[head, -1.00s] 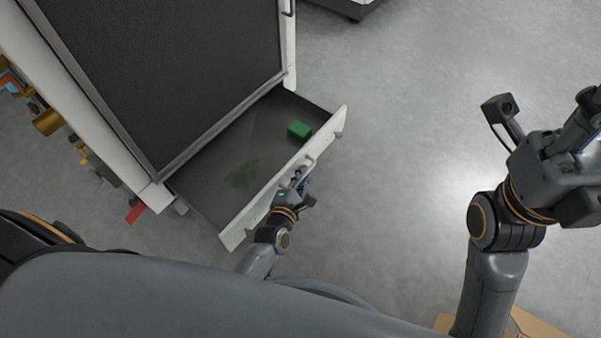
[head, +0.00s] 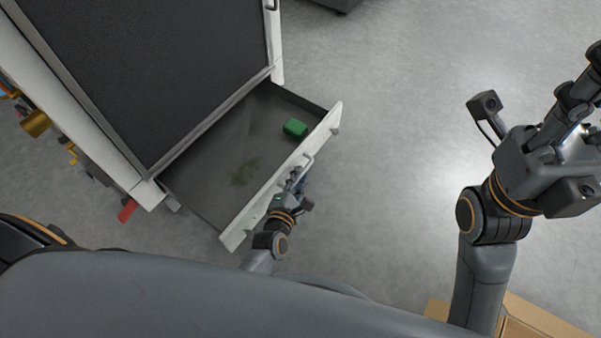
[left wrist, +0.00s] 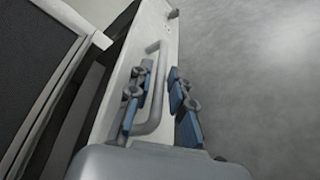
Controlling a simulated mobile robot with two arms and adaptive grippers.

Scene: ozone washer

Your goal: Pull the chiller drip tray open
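The chiller drip tray (head: 207,152) is a dark, shallow drawer standing well out from under the chiller's dark panel (head: 150,60). Its white front (head: 232,233) carries a bar handle (head: 309,162). My left gripper (head: 297,180) is at this handle. In the left wrist view, the handle (left wrist: 157,95) lies between the blue-padded fingers of my left gripper (left wrist: 160,100), one finger inside the loop and one outside. The fingers stand apart, with a gap beside the bar. My right gripper (head: 578,95) is raised at the right, away from the tray; its fingertips are unclear.
A green block (head: 295,128) and a dark green stain (head: 243,172) are in the tray. A red part (head: 127,210) and brass fittings (head: 36,123) are along the chiller's left side. Cardboard (head: 530,320) lies at the bottom right. Grey floor beyond the tray front is clear.

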